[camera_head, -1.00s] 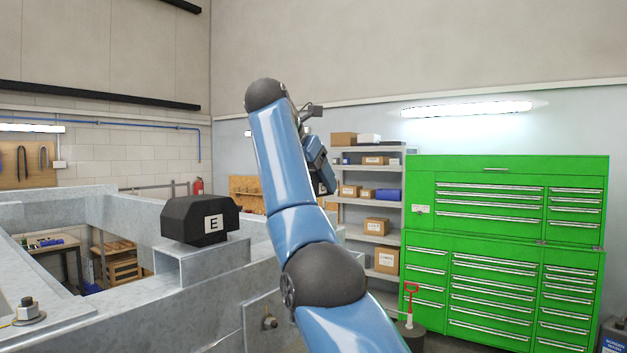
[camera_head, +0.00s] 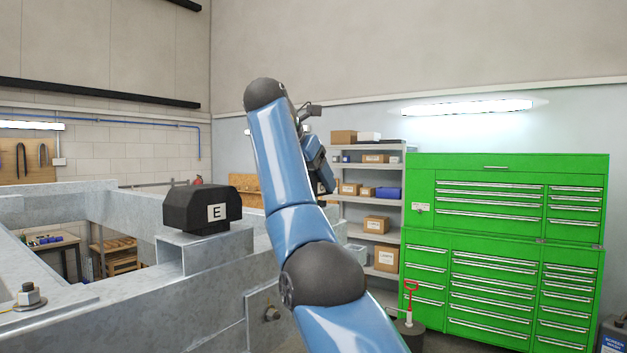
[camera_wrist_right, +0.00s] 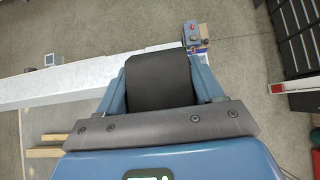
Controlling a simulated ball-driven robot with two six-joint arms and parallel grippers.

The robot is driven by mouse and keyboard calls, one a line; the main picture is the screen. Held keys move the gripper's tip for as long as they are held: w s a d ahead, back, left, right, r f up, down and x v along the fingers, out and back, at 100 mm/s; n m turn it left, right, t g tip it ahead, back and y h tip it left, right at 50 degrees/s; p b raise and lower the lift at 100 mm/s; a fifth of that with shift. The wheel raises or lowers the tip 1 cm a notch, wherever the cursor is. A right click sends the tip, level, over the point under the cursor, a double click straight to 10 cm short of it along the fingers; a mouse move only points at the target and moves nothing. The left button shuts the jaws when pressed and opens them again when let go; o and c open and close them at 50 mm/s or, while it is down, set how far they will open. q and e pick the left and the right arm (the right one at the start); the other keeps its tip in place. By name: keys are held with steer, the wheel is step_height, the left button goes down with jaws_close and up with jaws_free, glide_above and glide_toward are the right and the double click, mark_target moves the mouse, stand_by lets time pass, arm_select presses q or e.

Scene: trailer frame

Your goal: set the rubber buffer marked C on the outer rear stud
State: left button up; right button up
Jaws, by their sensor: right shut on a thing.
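My right gripper (camera_wrist_right: 160,72) is shut on a plain black block, the rubber buffer (camera_wrist_right: 158,84), which sits between its two blue fingers in the right wrist view. No letter shows on the face I see. In the head view my right arm points up and away, and the gripper (camera_head: 323,172) is partly hidden behind it; the held buffer cannot be made out there. A black buffer marked E (camera_head: 190,208) sits on a grey bracket of the trailer frame (camera_head: 120,300). A stud with a nut (camera_head: 29,294) stands at the lower left. My left gripper is out of view.
A pale beam (camera_wrist_right: 50,88) runs behind the held buffer in the right wrist view, with a small red-and-grey item (camera_wrist_right: 194,36) beyond its end. A green tool cabinet (camera_head: 505,240) and a shelf rack (camera_head: 345,215) stand at the back right.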

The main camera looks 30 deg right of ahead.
steer(key=shift+s+f+b, duration=0.15)
steer(key=shift+f+b, duration=0.25)
steer(key=shift+f, duration=0.1)
steer(key=shift+f, duration=0.1)
steer(key=o, duration=1.3)
